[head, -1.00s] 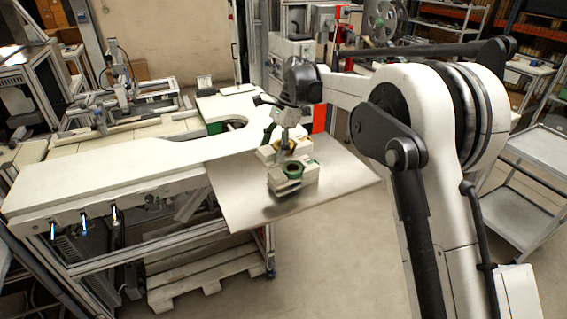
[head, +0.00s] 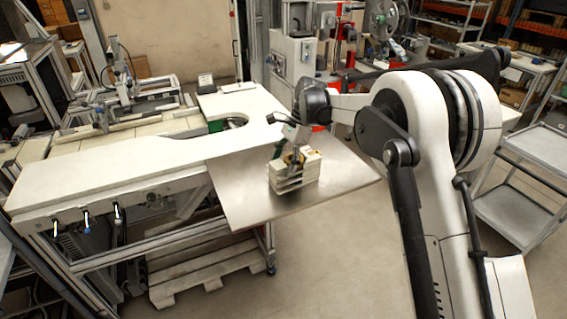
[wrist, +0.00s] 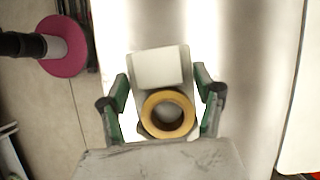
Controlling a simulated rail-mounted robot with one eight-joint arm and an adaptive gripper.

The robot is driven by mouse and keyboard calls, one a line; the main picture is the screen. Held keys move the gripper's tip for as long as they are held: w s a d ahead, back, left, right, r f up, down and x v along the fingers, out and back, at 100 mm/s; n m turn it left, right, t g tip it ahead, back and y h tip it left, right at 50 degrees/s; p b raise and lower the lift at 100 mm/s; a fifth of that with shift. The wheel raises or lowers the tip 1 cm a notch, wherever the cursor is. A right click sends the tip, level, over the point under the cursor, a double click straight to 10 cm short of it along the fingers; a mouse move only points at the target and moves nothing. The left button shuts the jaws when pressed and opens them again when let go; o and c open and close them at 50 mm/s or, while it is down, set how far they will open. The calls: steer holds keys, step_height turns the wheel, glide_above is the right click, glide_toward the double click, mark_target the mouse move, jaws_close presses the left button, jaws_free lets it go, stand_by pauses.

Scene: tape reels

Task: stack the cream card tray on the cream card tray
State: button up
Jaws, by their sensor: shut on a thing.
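A cream card tray (wrist: 163,67) with a yellow tape reel (wrist: 168,113) in it lies between the two green-sided fingers of my gripper (wrist: 160,74) in the wrist view. My gripper (head: 292,153) is shut on this tray from above in the head view. The held tray (head: 309,158) is directly over another cream card tray (head: 292,184), and together they look like a layered block. I cannot tell whether a thin gap remains between them. The lower tray's inside and its green reel are hidden by the upper tray.
The trays are on a grey metal plate (head: 240,205) beside the white worktop (head: 100,180); the plate around them is clear. A grey cart (head: 520,215) stands at the right. A pink disc (wrist: 63,60) shows at the upper left of the wrist view.

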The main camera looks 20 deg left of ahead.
steer(key=o, duration=1.3)
steer(key=v, duration=1.2)
steer(key=shift+b, duration=0.35)
steer(key=shift+d+r, duration=0.1)
steer(key=shift+r, duration=0.05)
steer(key=s+d+r+n+t, duration=0.1)
steer(key=s+d+r+t, duration=0.1)
steer(key=s+d+r, duration=0.45)
steer(key=s+d+r+n+t, duration=0.1)
steer(key=s+d+n+t, duration=0.15)
steer(key=d, duration=0.75)
steer(key=s+d+r+t, duration=0.1)
steer(key=s+d+r, duration=0.35)
steer(key=d, duration=0.35)
steer(key=s+d+f+n+t+h, duration=0.1)
steer(key=s+d+f, duration=0.2)
steer(key=s+d, duration=0.2)
steer(key=s+d+f+n+t+h, duration=0.1)
steer(key=s+d+f, duration=0.3)
steer(key=s, duration=0.6)
steer(key=s+d+f+n+t+h, duration=0.1)
steer(key=s+d+f+n+t, duration=0.2)
steer(key=s+d, duration=0.3)
steer(key=shift+s+d+f, duration=0.2)
steer(key=shift+s+f, duration=0.25)
steer(key=shift+s, duration=0.7)
